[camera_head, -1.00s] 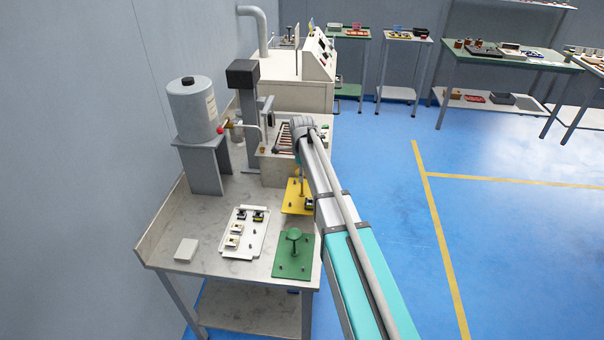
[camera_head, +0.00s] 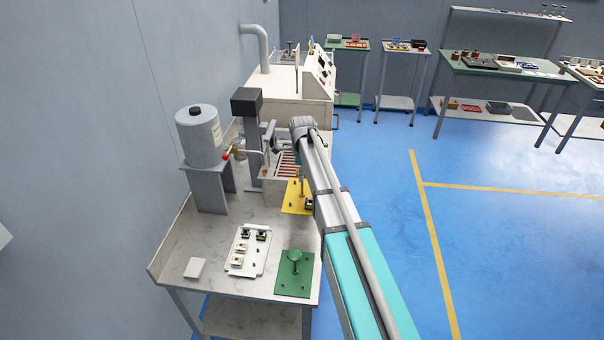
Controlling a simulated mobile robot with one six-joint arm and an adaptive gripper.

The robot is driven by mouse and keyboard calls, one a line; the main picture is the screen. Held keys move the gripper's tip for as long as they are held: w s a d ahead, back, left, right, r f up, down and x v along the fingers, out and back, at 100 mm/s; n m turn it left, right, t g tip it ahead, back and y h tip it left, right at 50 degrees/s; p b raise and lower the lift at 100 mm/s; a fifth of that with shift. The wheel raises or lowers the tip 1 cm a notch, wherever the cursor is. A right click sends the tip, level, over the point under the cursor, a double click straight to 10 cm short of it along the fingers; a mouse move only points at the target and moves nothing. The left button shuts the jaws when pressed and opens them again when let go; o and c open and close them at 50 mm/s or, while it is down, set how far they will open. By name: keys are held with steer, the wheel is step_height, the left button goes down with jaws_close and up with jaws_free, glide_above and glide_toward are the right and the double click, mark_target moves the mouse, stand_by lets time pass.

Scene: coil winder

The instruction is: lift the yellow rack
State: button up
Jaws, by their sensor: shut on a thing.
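The yellow rack (camera_head: 293,203) is a flat yellow plate with a small dark and light part (camera_head: 309,204) at its right edge. It appears raised over the bench, between the green rack and the grey machine. My arm covers its right side. My gripper (camera_head: 302,177) points down behind my wrist onto a thin upright of the yellow rack. It is shut on the rack, though my arm mostly hides the fingers.
A green rack (camera_head: 290,283) with a round knob and a white tray (camera_head: 262,238) with small parts lie on the bench (camera_head: 210,250). A grey canister (camera_head: 200,137) and a dark-headed column (camera_head: 247,103) stand behind. Blue floor lies open to the right.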

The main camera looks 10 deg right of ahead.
steer(key=shift+r+p, duration=3.9)
steer(key=shift+r, duration=0.45)
steer(key=shift+f, duration=0.1)
